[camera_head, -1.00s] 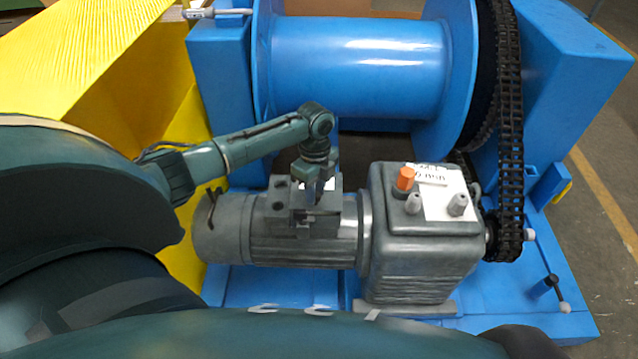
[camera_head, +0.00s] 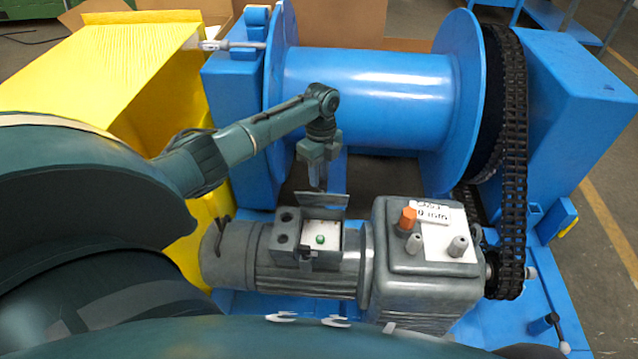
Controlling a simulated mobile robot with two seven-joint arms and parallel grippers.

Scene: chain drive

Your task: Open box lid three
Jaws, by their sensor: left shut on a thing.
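The grey motor carries a small box (camera_head: 301,257) on its top. The box's lid (camera_head: 335,200) stands raised at the box's back edge. A light panel with a green button (camera_head: 320,239) shows inside the box. My left gripper (camera_head: 319,186) comes down from above behind the box, shut on the lid. The exact contact of the fingers on the lid is small and partly hidden. My right gripper is not in view.
A gearbox (camera_head: 430,240) with an orange cap (camera_head: 408,218) stands right of the box. Behind is a large blue drum (camera_head: 370,85), with a black chain (camera_head: 513,150) at its right. A yellow guard (camera_head: 120,70) stands at the left.

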